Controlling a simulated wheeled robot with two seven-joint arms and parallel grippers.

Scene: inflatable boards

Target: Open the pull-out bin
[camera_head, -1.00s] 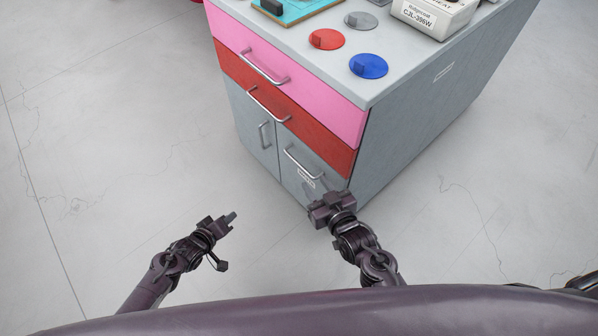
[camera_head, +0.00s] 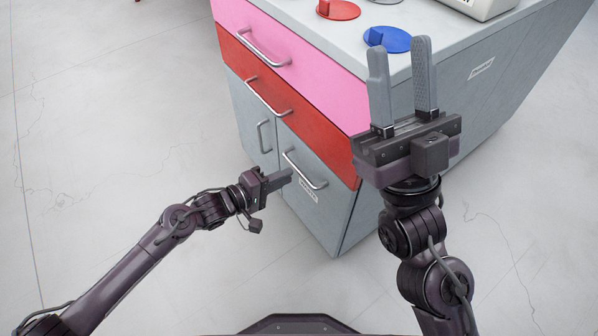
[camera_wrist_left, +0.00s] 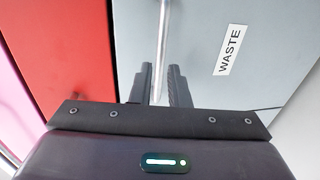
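The pull-out bin is the grey lower-right front (camera_head: 318,212) of the cabinet. It is shut flush and carries a WASTE label (camera_wrist_left: 229,50). Its silver bar handle (camera_head: 306,171) also shows in the left wrist view (camera_wrist_left: 163,35). My left gripper (camera_head: 288,176) is at the handle in the head view. In the left wrist view its two fingers (camera_wrist_left: 161,84) stand apart, with the handle bar running down between them and gaps beside it. Whether the fingers touch the bar is hard to tell. My right gripper (camera_head: 402,75) is open and empty, raised in front of the cabinet's right corner.
Above the bin are a red drawer (camera_head: 320,139) and a pink drawer (camera_head: 315,80), both shut. A grey door (camera_head: 248,120) with its own handle is to the left. Blue (camera_head: 388,39) and red (camera_head: 338,10) discs lie on top. The floor around is clear.

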